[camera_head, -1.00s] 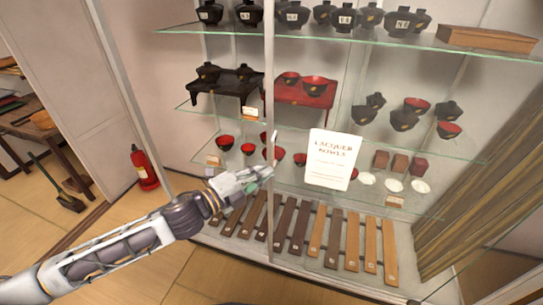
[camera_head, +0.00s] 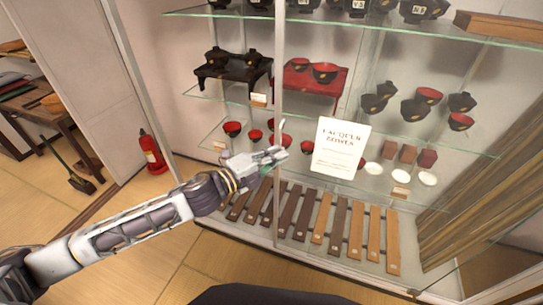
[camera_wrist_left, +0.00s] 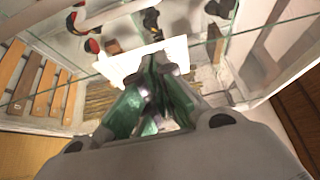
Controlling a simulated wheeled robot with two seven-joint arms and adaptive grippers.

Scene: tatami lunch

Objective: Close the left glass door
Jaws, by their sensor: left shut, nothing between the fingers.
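A glass-fronted display cabinet holds lacquer ware on glass shelves. A pale vertical post (camera_head: 279,70) crosses its front in the head view; I cannot tell whether it is the left glass door's edge or a fixed frame. The clear pane is hard to make out, so I cannot tell how far the left door stands open. My left gripper (camera_head: 277,155) is at the post, low on the cabinet front, just left of the white sign. Its green-padded fingers (camera_wrist_left: 154,78) are together and empty in the left wrist view. Contact cannot be told. My right gripper is not in view.
A white sign (camera_head: 340,148) stands by the bowls. Wooden slats (camera_head: 338,225) line the cabinet's bottom. A glass edge (camera_head: 470,262) slants out at the lower right. A red fire extinguisher (camera_head: 152,152) and a wooden table (camera_head: 50,115) are at left. The floor in front is clear.

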